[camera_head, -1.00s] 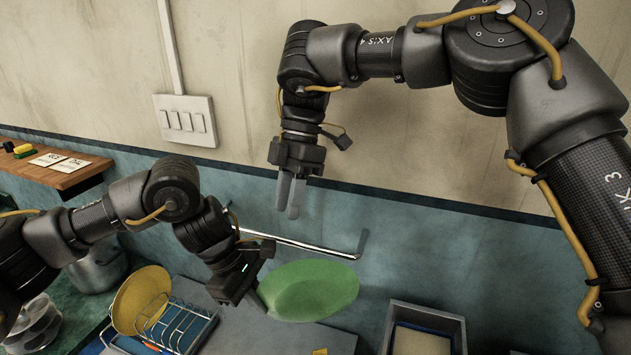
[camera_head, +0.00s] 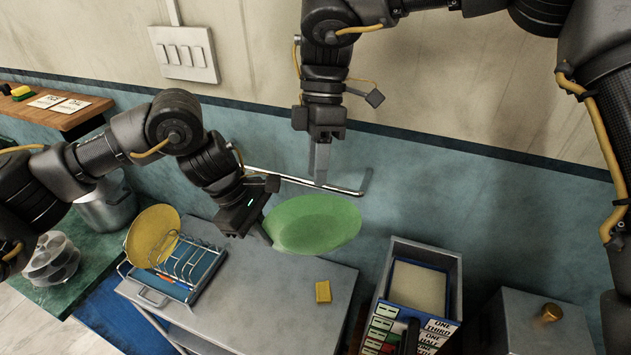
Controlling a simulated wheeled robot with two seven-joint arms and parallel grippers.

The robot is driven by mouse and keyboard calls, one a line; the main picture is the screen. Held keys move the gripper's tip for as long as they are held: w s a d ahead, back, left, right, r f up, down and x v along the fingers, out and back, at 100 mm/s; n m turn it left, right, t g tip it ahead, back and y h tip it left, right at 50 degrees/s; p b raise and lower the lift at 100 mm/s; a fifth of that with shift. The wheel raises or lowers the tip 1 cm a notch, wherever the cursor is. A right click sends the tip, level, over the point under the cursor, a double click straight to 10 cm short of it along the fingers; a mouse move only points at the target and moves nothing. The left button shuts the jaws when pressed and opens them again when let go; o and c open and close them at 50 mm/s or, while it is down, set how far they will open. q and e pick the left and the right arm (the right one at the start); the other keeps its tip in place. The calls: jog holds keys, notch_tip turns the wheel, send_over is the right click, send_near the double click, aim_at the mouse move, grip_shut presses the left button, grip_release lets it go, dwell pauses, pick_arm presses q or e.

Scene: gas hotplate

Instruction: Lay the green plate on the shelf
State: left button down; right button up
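The green plate (camera_head: 312,224) is held up in the air by my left gripper (camera_head: 262,232), which is shut on its left edge. The plate is tilted, its face toward the camera, above the grey table top (camera_head: 275,318). My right gripper (camera_head: 319,165) hangs pointing down above the plate, near the wall, and holds nothing. Its fingers look together. The wooden shelf (camera_head: 62,115) is on the wall at the far left, with white cards and small yellow, green and black items on it.
A yellow plate (camera_head: 152,236) stands in a wire dish rack (camera_head: 180,265) on the table. A yellow sponge (camera_head: 323,291) lies right of it. A metal rail (camera_head: 300,181) runs along the wall. A grey bin (camera_head: 420,284) stands right; a pot (camera_head: 106,207) stands left.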

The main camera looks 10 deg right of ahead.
jog(key=shift+x, duration=2)
jog(key=shift+a, duration=0.1)
grip_shut()
pick_arm(q)
jog(key=c, duration=1.6)
grip_release()
jog(key=shift+a+r, duration=0.1)
